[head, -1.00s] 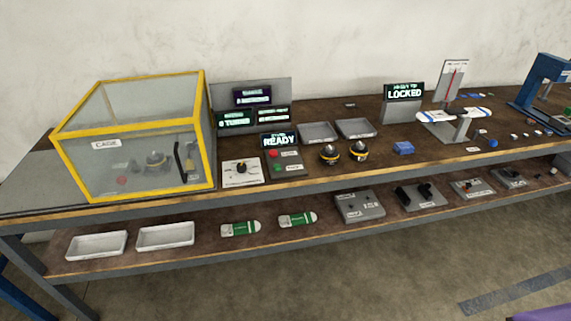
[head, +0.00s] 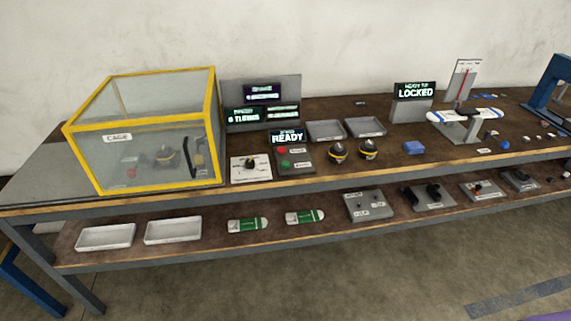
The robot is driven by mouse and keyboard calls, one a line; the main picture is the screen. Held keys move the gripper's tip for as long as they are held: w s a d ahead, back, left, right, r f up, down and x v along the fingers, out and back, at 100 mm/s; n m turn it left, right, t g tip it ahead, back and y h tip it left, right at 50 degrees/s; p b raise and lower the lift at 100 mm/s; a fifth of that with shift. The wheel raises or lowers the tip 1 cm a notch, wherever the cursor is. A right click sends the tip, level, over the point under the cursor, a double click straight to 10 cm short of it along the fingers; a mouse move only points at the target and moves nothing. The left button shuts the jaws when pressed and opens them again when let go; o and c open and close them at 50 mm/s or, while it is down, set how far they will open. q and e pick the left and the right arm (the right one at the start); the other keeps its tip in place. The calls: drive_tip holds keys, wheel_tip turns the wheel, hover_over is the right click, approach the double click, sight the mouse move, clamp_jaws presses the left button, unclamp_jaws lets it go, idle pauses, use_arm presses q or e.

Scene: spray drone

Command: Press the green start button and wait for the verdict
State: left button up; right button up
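The control box (head: 293,158) sits on the bench top right of the yellow-framed cage. It carries a red button (head: 281,150) and a green start button (head: 284,164) below it. A display (head: 287,137) behind it reads READY. The cage (head: 141,136) is a clear box with yellow edges and looks closed; a dark round-bodied unit (head: 166,156) and a red spot show inside it. A panel of small lit screens (head: 262,100) stands behind, its text mostly too small to read. Neither of my grippers is in view.
A white dial plate (head: 250,167) lies between cage and control box. Two black-and-yellow round parts (head: 338,151) stand to the right, with grey trays (head: 326,130) behind. A LOCKED display (head: 414,90) is farther right. The lower shelf holds white trays (head: 105,237) and green-and-white pieces (head: 248,224).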

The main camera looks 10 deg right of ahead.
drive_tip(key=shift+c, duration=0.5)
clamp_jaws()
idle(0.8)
